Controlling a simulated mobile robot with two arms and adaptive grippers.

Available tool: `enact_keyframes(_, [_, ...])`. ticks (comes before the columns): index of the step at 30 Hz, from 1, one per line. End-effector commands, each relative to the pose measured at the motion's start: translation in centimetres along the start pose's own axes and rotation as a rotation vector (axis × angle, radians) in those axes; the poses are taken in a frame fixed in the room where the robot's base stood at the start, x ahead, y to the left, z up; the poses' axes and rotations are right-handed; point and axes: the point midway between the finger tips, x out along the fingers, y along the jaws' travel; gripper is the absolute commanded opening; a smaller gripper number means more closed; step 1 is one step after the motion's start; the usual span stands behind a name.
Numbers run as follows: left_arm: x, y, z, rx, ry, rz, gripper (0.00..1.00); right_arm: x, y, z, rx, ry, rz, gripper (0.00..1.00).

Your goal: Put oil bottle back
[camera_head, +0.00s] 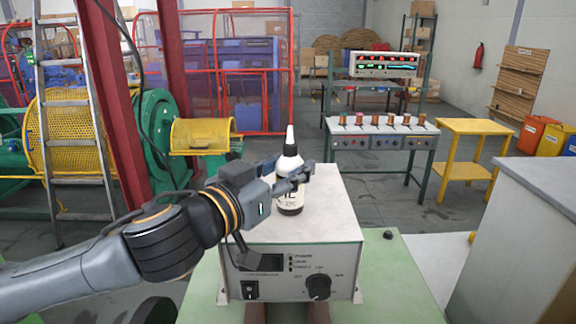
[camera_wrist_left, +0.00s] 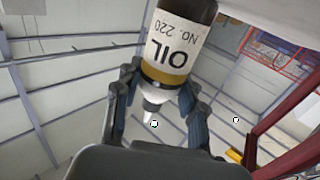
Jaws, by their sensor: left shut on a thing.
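The oil bottle (camera_head: 290,190) is dark, with a pale label, a white shoulder and a white pointed nozzle. It is upright over the top of the grey-white control box (camera_head: 335,215). I cannot tell whether its base touches the box. My left gripper (camera_head: 296,178) comes in from the left and is shut on the bottle around its upper part. In the left wrist view the bottle (camera_wrist_left: 178,42) shows upside down, its label reading "OIL NO. 220", between the fingers of my left gripper (camera_wrist_left: 160,85). My right gripper is not in view.
The control box has a knob (camera_head: 318,287) and a switch on its front and stands on a green surface (camera_head: 395,280). A grey cabinet (camera_head: 530,190) stands at the right. Behind are a yellow table (camera_head: 480,127) and a bench with several spools (camera_head: 380,130). A ladder (camera_head: 75,110) stands left.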

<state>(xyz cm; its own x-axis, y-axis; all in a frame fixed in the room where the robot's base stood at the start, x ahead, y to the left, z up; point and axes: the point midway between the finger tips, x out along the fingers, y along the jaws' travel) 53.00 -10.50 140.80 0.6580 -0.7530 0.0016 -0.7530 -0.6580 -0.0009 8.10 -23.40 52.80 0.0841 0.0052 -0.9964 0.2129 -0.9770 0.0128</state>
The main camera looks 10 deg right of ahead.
Motion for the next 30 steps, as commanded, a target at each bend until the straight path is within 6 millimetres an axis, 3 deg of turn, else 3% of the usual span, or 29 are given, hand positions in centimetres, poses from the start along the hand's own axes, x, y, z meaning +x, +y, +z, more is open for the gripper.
enact_keyframes(1, [0.0, 0.0, 0.1, -0.001, 0.000, 0.000, 0.46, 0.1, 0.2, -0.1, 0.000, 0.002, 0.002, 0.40])
enact_keyframes(3, [0.0, 0.0, 0.0, 0.000, 0.000, 0.000, 0.61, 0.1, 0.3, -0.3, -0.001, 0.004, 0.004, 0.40])
enact_keyframes(4, [0.0, 0.0, 0.0, 0.000, 0.000, 0.000, 0.63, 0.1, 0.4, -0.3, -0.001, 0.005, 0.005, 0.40])
enact_keyframes(15, [0.0, 0.0, -0.6, 0.001, 0.001, -0.001, 0.63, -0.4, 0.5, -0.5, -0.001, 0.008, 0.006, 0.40])
enact_keyframes(20, [-2.4, -0.1, 0.0, -0.002, 0.002, -0.001, 0.63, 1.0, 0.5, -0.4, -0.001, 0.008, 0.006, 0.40])
enact_keyframes(30, [-9.5, 0.0, 0.0, 0.001, 0.001, -0.001, 0.63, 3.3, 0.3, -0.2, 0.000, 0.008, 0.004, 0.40])
